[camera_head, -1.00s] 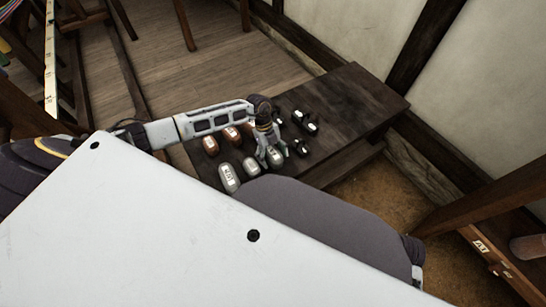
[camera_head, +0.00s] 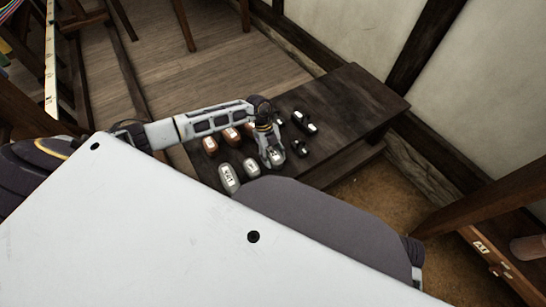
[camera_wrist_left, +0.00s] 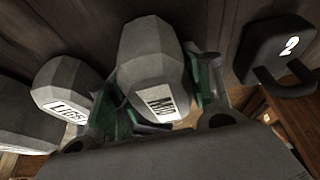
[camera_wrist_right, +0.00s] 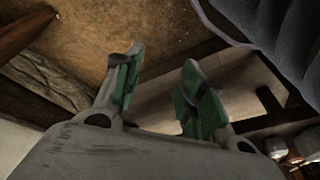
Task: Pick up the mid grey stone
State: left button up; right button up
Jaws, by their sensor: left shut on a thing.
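The mid grey stone (camera_wrist_left: 152,66), with a label reading "MID", sits between the green-padded fingers of my left gripper (camera_wrist_left: 155,100) in the left wrist view. In the head view my left gripper (camera_head: 273,156) is over the dark bench and shut on this stone (camera_head: 277,157). A lighter grey stone (camera_wrist_left: 62,98) with its own label is just left of the held one. My right gripper (camera_wrist_right: 155,90) is open and empty in the right wrist view, with bare floor and wood beyond it. It is hidden in the head view.
The dark bench (camera_head: 350,100) carries reddish stones (camera_head: 209,145), a pale labelled stone (camera_head: 229,178) and several black weights (camera_head: 305,122). A black weight marked 2 (camera_wrist_left: 277,53) stands right of my left gripper. The bench's right part is clear.

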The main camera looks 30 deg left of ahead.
aim_at(273, 153)
pick_arm(q)
jog(key=shift+r, duration=0.15)
jog(key=shift+r, duration=0.45)
notch_tip(273, 153, up, 17)
jog(key=p, duration=0.4)
pick_arm(e)
notch_tip(273, 153, down, 6)
jog(key=s+d+g, duration=0.1)
jog(key=shift+d+f+h, duration=0.2)
jog(key=shift+f+h, duration=0.05)
jog(key=shift+h, duration=0.05)
jog(key=shift+r, duration=0.1)
